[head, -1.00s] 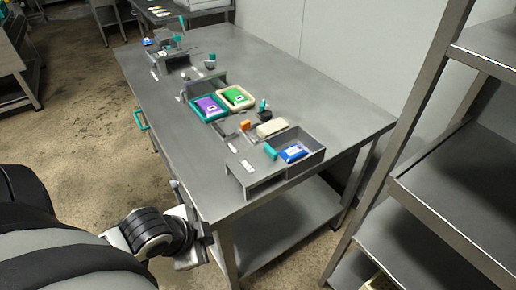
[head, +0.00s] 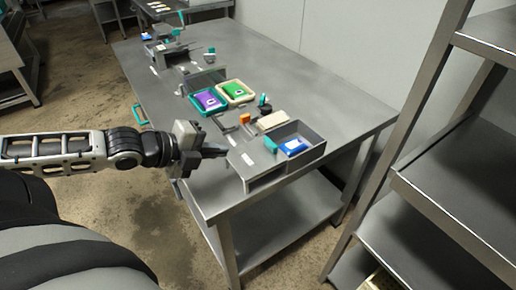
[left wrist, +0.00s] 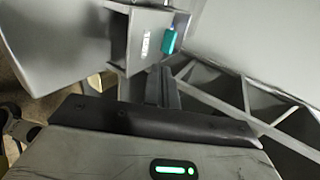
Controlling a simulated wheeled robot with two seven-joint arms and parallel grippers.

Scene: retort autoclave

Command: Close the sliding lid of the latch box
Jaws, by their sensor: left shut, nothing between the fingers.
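The grey latch box (head: 314,154) stands at the near end of the steel table. Its right compartment is open from above, with a blue packet (head: 293,146) inside. The flat grey lid (head: 248,158) lies over the left part, with a teal handle (head: 270,145) at its right side. My left gripper (head: 218,152) is shut and empty, just left of the box. In the left wrist view, my fingers (left wrist: 165,88) are together below the box (left wrist: 120,45) and its teal handle (left wrist: 171,35). My right gripper is not in view.
Behind the box are a beige block (head: 272,121), an orange piece (head: 245,118) and two trays, one teal (head: 194,104) and one cream (head: 250,99). More fixtures stand at the far end. A steel shelf rack (head: 440,185) is at right. The table's right side is clear.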

